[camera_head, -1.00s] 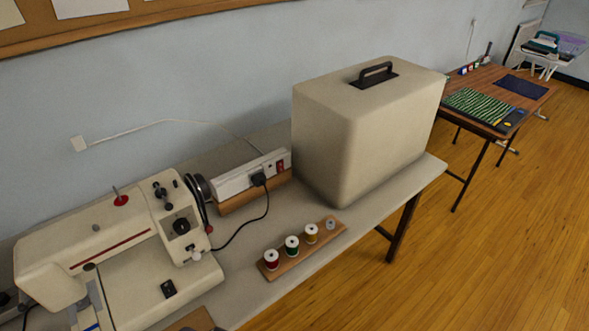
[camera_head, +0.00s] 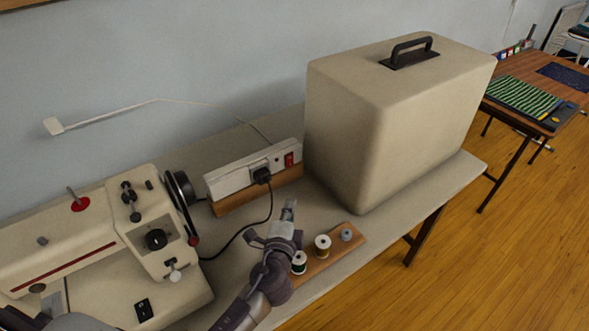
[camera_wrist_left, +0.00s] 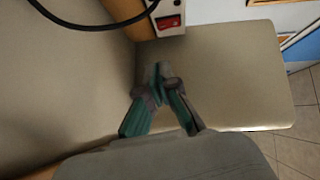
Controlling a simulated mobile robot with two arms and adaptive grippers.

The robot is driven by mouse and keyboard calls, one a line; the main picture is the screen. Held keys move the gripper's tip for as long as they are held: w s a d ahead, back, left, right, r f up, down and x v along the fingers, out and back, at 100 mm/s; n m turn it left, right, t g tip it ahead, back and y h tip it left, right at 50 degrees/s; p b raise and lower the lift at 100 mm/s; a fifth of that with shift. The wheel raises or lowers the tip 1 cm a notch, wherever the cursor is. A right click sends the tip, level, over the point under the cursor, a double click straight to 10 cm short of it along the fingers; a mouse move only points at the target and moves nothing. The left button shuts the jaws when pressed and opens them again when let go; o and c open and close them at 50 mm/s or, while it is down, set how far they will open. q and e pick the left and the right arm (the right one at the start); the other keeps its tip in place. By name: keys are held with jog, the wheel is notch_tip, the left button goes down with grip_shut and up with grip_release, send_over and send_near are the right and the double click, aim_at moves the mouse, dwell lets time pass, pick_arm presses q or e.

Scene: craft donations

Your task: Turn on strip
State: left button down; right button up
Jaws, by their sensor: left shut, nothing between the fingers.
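The white power strip (camera_head: 250,172) sits on a wooden block (camera_head: 262,193) against the wall side of the table, with a black plug in it. Its red switch (camera_head: 289,159) is at the right end. The switch also shows near the top of the left wrist view (camera_wrist_left: 168,22). My left gripper (camera_head: 289,208) is in front of the strip, below and apart from the switch in the head view. It is shut and empty, its fingertips together in the left wrist view (camera_wrist_left: 158,70). My right gripper is not in view.
A large beige case (camera_head: 400,125) stands right of the strip. A sewing machine (camera_head: 120,235) is at the left. A wooden spool rack (camera_head: 335,251) with thread spools is beside my left gripper. A black cord (camera_head: 240,234) loops from the plug.

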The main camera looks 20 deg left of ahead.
pick_arm(q)
jog(key=shift+w+d+m, duration=0.3)
jog(key=shift+d+m, duration=0.05)
jog(key=shift+m, duration=0.05)
jog(key=shift+w+r, duration=0.1)
jog(key=b, duration=0.2)
send_near(290, 161)
jog(key=w+d, duration=0.1)
jog(key=w+d+f, duration=0.1)
jog(key=w, duration=0.1)
jog(key=w+d+f, duration=0.1)
jog(key=w, duration=0.1)
jog(key=shift+f, duration=0.15)
jog(key=shift+w+a+f, duration=0.15)
jog(key=shift+w+a, duration=0.5)
jog(key=shift+a, duration=0.35)
jog(key=shift+w+a, duration=0.3)
jog(key=shift+a, duration=0.15)
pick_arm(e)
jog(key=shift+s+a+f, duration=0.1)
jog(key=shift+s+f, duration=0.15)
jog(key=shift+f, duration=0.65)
